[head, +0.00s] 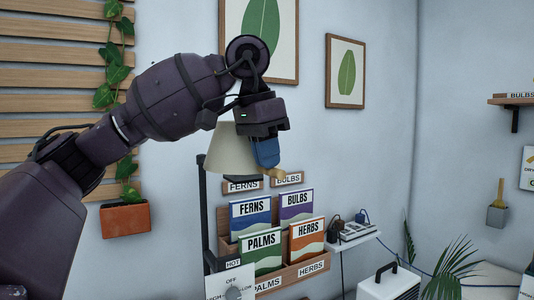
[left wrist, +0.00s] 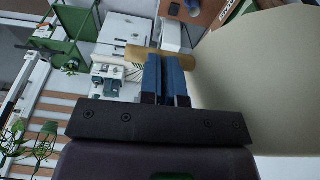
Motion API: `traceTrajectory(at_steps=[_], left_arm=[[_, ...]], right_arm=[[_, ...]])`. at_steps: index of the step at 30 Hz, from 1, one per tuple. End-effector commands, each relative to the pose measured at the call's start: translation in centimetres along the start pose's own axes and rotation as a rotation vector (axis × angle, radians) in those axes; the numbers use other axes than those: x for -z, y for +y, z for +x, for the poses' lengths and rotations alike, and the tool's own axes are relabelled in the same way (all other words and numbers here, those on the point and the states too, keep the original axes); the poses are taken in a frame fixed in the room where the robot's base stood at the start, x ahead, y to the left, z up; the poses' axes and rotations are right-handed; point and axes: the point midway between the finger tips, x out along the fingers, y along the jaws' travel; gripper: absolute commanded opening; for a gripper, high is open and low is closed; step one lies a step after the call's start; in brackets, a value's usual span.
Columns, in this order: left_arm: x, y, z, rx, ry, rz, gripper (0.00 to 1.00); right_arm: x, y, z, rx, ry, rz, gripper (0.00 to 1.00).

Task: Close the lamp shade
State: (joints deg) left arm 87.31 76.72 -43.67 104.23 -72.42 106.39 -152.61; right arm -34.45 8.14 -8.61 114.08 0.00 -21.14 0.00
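The cream lamp shade (head: 230,150) hangs on a dark post beside the seed-packet rack in the head view. It fills the right side of the left wrist view (left wrist: 255,80). A tan wooden handle (head: 273,173) sticks out from it to the right; in the left wrist view the handle (left wrist: 134,54) lies crosswise at my fingertips. My left gripper (head: 267,155) points down just right of the shade, its blue fingers close together. The fingertips are at the handle; whether they touch it I cannot tell. The shade hides part of the post. My right gripper is not in view.
A wooden rack (head: 290,276) with several seed packets stands below the gripper. A switch panel (head: 218,285) is at its left front. A small shelf (head: 352,240) with plugs and a white case (head: 390,285) are to the right. Wall pictures hang behind my arm.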

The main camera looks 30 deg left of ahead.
Motion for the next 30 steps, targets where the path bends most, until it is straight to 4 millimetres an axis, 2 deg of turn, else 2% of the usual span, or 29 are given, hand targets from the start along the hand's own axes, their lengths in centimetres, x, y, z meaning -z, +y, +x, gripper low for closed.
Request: traceTrajectory(at_steps=[1, 7, 11, 14, 24, 30], left_arm=[[-0.1, 0.0, 1.3, -0.005, -0.031, 0.002, 0.00], [-0.2, 0.1, 1.5, -0.006, -0.036, 0.004, 0.00], [-0.1, 0.1, 0.9, -0.006, -0.035, 0.005, 0.00], [-0.1, 0.1, -0.3, -0.006, -0.031, 0.004, 0.00], [-0.2, 0.3, -7.5, 0.001, -0.008, 0.002, 0.00], [-0.2, 0.3, -10.2, 0.003, -0.002, 0.001, 0.00]], right_arm=[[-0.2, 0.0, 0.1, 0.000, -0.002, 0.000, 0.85], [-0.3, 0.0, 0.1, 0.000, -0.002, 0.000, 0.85], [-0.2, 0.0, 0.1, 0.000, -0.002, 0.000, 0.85], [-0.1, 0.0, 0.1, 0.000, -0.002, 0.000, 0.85], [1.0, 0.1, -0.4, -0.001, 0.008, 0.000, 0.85], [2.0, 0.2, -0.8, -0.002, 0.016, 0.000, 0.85]])
